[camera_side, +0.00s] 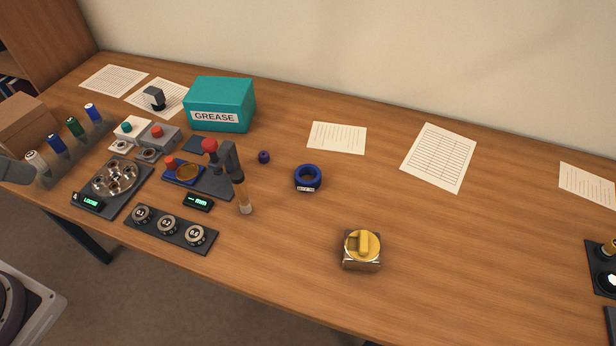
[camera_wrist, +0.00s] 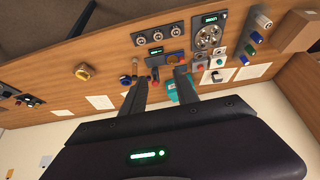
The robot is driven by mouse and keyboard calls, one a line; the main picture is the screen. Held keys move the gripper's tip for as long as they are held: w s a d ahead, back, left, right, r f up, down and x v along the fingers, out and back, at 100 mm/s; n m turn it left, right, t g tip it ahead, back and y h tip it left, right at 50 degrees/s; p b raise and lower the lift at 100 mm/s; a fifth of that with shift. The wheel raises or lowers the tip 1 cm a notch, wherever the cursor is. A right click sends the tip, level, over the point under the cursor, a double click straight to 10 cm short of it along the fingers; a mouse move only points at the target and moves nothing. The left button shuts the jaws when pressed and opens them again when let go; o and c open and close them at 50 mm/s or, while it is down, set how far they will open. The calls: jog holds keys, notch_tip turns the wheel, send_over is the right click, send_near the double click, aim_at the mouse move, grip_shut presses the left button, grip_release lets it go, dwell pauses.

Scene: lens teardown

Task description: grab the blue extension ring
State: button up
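The blue extension ring (camera_side: 308,174) lies flat on the wooden table in the side view, with a small white label at its front. It stands alone near the table's middle, with bare wood around it.
A yellow-topped block (camera_side: 361,250) stands in front and right of the ring. A teal GREASE box (camera_side: 220,104) stands behind left.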

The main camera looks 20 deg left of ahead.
jog(key=shift+o, duration=0.2)
jog(key=o, duration=0.9)
